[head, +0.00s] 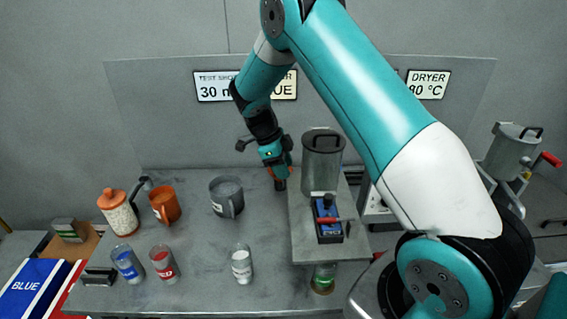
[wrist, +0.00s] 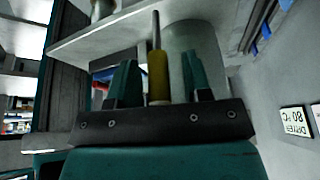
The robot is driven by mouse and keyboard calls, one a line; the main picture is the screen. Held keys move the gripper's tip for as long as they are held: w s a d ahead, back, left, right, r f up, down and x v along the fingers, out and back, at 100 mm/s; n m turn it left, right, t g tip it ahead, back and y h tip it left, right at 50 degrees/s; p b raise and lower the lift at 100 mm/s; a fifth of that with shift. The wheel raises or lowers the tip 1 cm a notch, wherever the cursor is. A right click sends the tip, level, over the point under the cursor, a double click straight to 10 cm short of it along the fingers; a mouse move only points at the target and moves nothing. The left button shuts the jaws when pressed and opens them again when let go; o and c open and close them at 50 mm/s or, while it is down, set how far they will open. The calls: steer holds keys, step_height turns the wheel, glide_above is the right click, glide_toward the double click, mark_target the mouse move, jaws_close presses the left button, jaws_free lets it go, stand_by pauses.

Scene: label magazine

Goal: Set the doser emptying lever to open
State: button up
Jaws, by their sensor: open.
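The doser is a grey lidded hopper (head: 322,165) on a raised grey stand (head: 305,237). Its front carries a blue unit (head: 326,211) with a red handle (head: 331,220). In the wrist view, a lever with a yellow grip (wrist: 158,75) and a thin metal rod stands between my fingers, below the stand plate (wrist: 85,45). I take it to be the emptying lever; it cannot be made out in the head view. My gripper (head: 281,184) is at the left side of the hopper, open, with its fingers (wrist: 160,82) on either side of the yellow grip. Gaps show on both sides.
A grey pot (head: 226,196), an orange mug (head: 165,204) and an orange-lidded jar (head: 118,213) stand at the left. Several labelled glasses (head: 242,264) stand in front. A green-labelled jar (head: 323,278) sits under the stand. Another hopper (head: 510,152) is at the right.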

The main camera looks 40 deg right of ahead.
steer(key=shift+f, duration=0.1)
jaws_close()
steer(key=shift+b, duration=0.3)
